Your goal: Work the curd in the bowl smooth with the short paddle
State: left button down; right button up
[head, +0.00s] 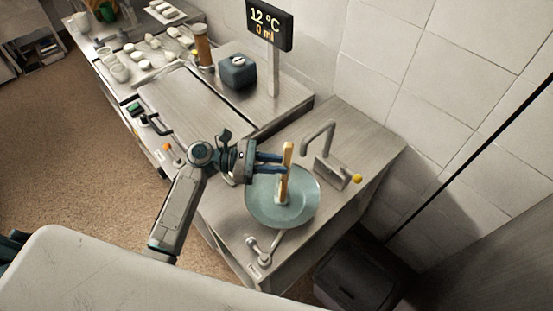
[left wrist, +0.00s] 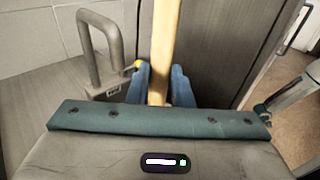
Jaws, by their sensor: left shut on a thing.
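My left gripper (head: 284,164) is shut on the tan handle of the short paddle (head: 288,152), above the bowl. The paddle stands almost upright, its paler lower end inside the pale blue-green bowl (head: 302,213). In the left wrist view the handle (left wrist: 165,38) runs up between the two blue fingers of the left gripper (left wrist: 164,82). I cannot make out the curd apart from the bowl or the paddle's pale end. The bowl is not recognisable in the left wrist view. My right gripper is in neither view.
A bent metal tap (head: 318,137) with a yellow knob (head: 357,178) stands behind the bowl. A small lever fitting (head: 262,252) is in front. A display (head: 269,24) reads 12 °C and 0 ml. A dark blue block (head: 238,71) stands on the farther counter. A tiled wall borders the right.

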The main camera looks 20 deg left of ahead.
pick_arm(q)
jog(key=shift+s, duration=0.1)
jog(key=shift+s, duration=0.15)
dwell(1.1)
jog(key=shift+w+a, duration=0.15)
jog(key=shift+w, duration=0.85)
jog(key=shift+s, duration=0.2)
jog(key=shift+s, duration=0.7)
